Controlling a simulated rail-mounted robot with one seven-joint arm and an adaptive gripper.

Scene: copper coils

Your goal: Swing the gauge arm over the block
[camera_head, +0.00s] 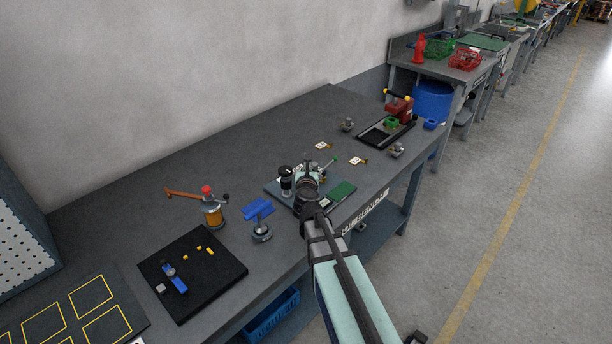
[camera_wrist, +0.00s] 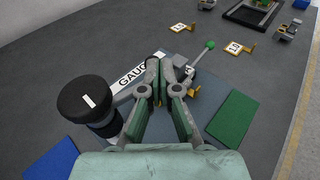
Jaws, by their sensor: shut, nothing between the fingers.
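The gauge stands on a blue-grey base plate (camera_head: 277,190) in the head view. In the wrist view a bar with a white label reading "GAUG…" (camera_wrist: 133,78) runs from a black round-capped post (camera_wrist: 86,101) toward my fingers, which hide the rest of it. A thin rod with a green ball end (camera_wrist: 210,45) sticks out beyond my fingertips; the ball also shows in the head view (camera_head: 335,158). My gripper (camera_wrist: 166,66) is shut and empty, pointing down over the gauge. I cannot tell whether it touches the bar. I cannot make out the block with certainty.
A green pad (camera_wrist: 231,118) and a blue pad (camera_wrist: 52,161) lie either side. Two small tags on yellow stands (camera_head: 322,146) (camera_head: 357,160) are beyond the gauge. A blue stand (camera_head: 259,211), an orange post with a lever (camera_head: 212,212) and a black tray (camera_head: 217,283) are left.

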